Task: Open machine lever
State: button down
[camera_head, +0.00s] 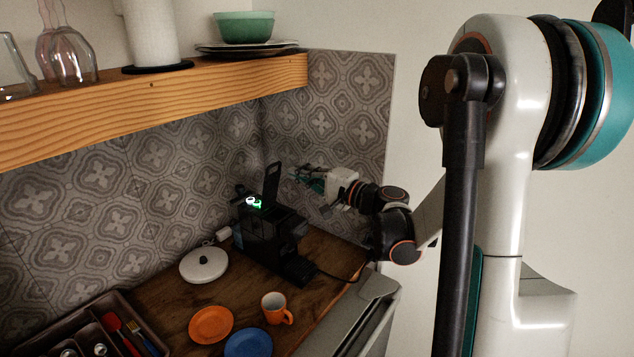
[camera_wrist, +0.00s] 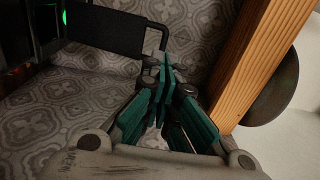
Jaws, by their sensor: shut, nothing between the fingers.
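The black coffee machine (camera_head: 265,240) stands on the wooden counter in the corner, with a green light on top. Its black lever (camera_head: 272,181) stands up, nearly upright, above the machine body. In the wrist view the lever (camera_wrist: 105,30) reaches from the machine (camera_wrist: 30,35) at the upper left toward my fingers. My gripper (camera_head: 297,173) is just right of the lever in the head view. In the wrist view my teal-padded gripper (camera_wrist: 164,75) is shut and empty, its tips close to the lever's free end. I cannot tell whether they touch it.
A wooden shelf (camera_head: 160,100) runs above the counter, and its edge (camera_wrist: 255,60) lies close right of my fingers. A white lidded pot (camera_head: 203,266), orange plate (camera_head: 211,325), blue plate (camera_head: 249,343), orange mug (camera_head: 275,308) and cutlery tray (camera_head: 130,312) sit on the counter.

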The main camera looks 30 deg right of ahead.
aim_at(279, 164)
jog(key=shift+b+x, duration=0.4)
jog(key=shift+x, duration=1.9)
jog(key=w+g+p, duration=0.1)
jog(key=w+a+r+p, duration=0.1)
jog(key=w+p, duration=0.1)
jog(key=w+a+g+h+p, duration=0.1)
jog(key=shift+w+r+g, duration=0.3)
jog(key=shift+w+r, duration=0.05)
jog(key=shift+w, duration=0.05)
jog(key=shift+w+a, duration=0.1)
jog(key=shift+w, duration=0.15)
